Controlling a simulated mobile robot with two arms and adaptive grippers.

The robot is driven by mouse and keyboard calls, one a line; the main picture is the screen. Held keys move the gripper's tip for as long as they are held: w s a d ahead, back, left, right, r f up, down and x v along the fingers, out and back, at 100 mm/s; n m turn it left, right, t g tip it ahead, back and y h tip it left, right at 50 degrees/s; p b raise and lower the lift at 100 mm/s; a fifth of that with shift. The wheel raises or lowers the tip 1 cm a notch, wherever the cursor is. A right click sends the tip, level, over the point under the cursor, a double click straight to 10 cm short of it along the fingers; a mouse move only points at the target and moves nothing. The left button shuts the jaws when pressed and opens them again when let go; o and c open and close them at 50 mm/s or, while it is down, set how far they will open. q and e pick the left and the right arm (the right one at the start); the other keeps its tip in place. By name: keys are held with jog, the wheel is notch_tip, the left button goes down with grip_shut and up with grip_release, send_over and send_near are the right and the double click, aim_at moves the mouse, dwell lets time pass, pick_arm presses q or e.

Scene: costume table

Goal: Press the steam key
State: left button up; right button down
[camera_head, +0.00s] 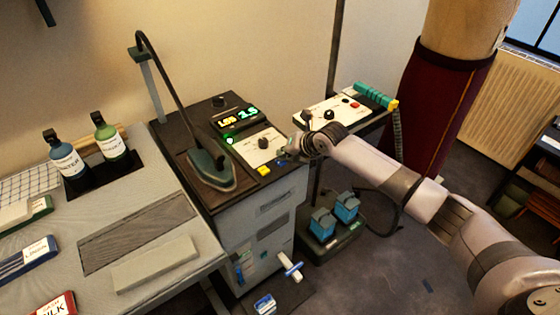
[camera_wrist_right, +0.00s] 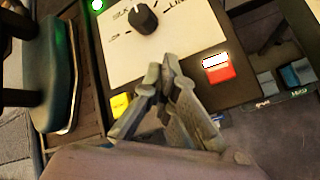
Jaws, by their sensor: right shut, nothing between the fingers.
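The steam station's dark control top carries a white knob panel (camera_head: 264,142), also in the wrist view (camera_wrist_right: 125,60). Along its front edge are a yellow key (camera_head: 263,170), also in the wrist view (camera_wrist_right: 121,104), and a small blue key (camera_wrist_right: 219,118). A red key with a white lit part (camera_wrist_right: 218,70) is at the panel's right in the wrist view. I cannot read which key is steam. My right gripper (camera_head: 287,153) is shut and empty over the front right of this top; in the wrist view its fingertips (camera_wrist_right: 166,72) lie between the yellow and red keys. Contact cannot be told. My left gripper is out of view.
An iron (camera_head: 212,170) stands left of the panel, its cable looped above. A lit display (camera_head: 235,115) is behind. A second white panel (camera_head: 335,112) with a red button stands behind my right arm. Blue pedals (camera_head: 346,207) are on the floor. Two bottles (camera_head: 66,158) stand left.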

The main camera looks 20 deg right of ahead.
jog(key=shift+r+p, duration=0.7)
jog(key=shift+r, duration=0.25)
notch_tip(320, 180, up, 6)
jog(key=p, duration=0.4)
jog(key=shift+p, duration=0.3)
